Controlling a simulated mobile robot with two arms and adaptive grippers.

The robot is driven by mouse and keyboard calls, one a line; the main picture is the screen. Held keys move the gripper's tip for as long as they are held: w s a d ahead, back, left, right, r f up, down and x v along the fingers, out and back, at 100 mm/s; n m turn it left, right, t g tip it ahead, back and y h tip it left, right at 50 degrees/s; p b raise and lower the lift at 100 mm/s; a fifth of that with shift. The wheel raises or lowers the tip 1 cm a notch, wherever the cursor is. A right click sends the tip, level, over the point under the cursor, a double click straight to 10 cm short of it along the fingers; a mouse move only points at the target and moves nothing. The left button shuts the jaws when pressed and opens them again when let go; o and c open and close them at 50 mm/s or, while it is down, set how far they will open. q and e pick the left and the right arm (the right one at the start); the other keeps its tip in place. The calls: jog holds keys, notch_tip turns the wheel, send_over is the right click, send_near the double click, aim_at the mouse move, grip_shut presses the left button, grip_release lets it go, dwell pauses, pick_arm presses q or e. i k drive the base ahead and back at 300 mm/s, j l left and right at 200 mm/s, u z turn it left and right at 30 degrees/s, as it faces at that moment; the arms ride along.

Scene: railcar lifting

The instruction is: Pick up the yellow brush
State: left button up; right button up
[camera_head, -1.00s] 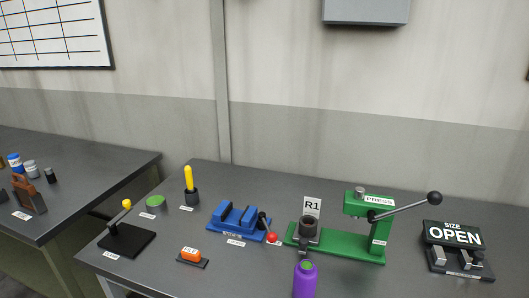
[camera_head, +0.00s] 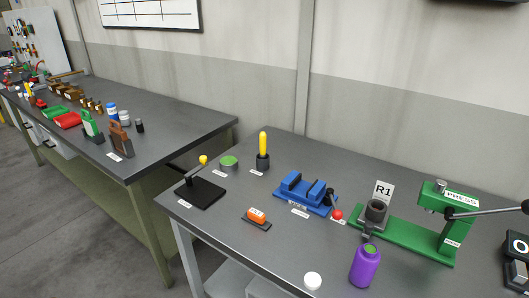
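The yellow brush (camera_head: 263,144) stands upright, its yellow handle pointing up, in a small black holder (camera_head: 263,162) near the back of the nearer bench. Its lower end is hidden in the holder. Neither of my grippers shows in the head view.
On the nearer bench (camera_head: 215,240) are a green-topped tin (camera_head: 229,163), a black plate with a yellow knob (camera_head: 200,192), an orange block (camera_head: 257,215), a blue vise (camera_head: 305,192), a green press (camera_head: 410,240), a purple bottle (camera_head: 365,266) and a white round piece (camera_head: 313,281). A second bench (camera_head: 180,125) stands left.

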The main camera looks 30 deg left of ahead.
aim_at(263, 137)
jog(key=i+j, duration=0.1)
jog(key=j, duration=0.3)
jog(key=i+j, duration=0.1)
jog(key=j, duration=0.75)
jog(key=i+z, duration=0.05)
